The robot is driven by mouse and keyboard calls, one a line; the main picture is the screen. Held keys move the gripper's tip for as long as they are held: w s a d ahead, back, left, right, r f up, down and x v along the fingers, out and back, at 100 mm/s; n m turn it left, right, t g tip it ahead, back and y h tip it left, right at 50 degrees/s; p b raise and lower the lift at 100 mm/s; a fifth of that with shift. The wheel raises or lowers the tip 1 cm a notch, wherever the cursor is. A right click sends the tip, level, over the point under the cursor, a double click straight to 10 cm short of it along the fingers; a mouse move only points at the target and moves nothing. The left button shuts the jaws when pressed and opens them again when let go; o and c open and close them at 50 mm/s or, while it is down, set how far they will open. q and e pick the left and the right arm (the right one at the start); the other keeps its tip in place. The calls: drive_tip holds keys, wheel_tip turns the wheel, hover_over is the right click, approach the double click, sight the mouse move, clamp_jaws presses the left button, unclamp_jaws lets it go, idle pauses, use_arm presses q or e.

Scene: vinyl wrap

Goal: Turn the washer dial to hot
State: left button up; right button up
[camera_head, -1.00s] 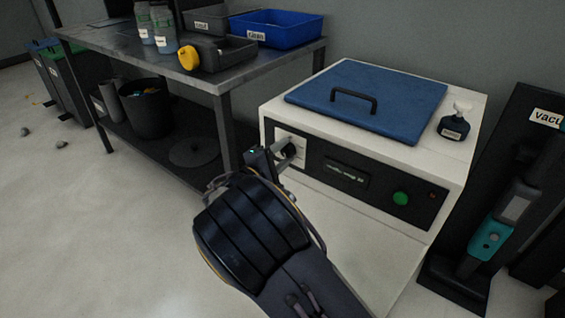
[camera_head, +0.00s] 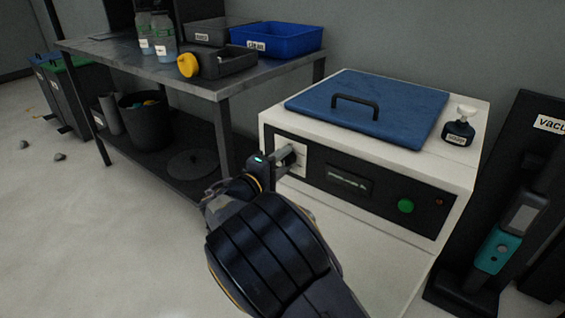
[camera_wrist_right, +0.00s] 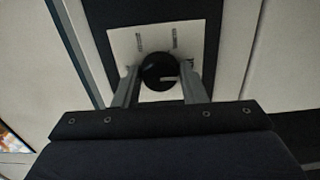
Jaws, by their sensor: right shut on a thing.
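The white washer (camera_head: 385,215) with a blue lid stands right of centre in the head view. Its dial sits on a white plate (camera_head: 299,158) at the left end of the black front panel. In the right wrist view the dial (camera_wrist_right: 158,71) is a round black knob with a pale mark, on the white plate (camera_wrist_right: 125,43). My right gripper (camera_head: 284,158) is at the dial, and in the wrist view its two fingers (camera_wrist_right: 160,82) are shut on the knob's sides. The dial's labels are too small to read. My left gripper is not in view.
The panel also has a green button (camera_head: 405,206) and a small display (camera_head: 348,181). A metal table (camera_head: 190,75) with bins and bottles stands on the left. A dark bottle (camera_head: 458,132) stands on the washer top, right of the blue lid (camera_head: 385,105).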

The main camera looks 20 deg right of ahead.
drive_tip(key=shift+f, duration=0.1)
drive_tip(key=o, duration=1)
drive_tip(key=p+v, duration=0.2)
drive_tip(key=v, duration=0.5)
drive_tip(key=shift+s+a+p, duration=0.25)
drive_tip(key=shift+a+p, duration=0.1)
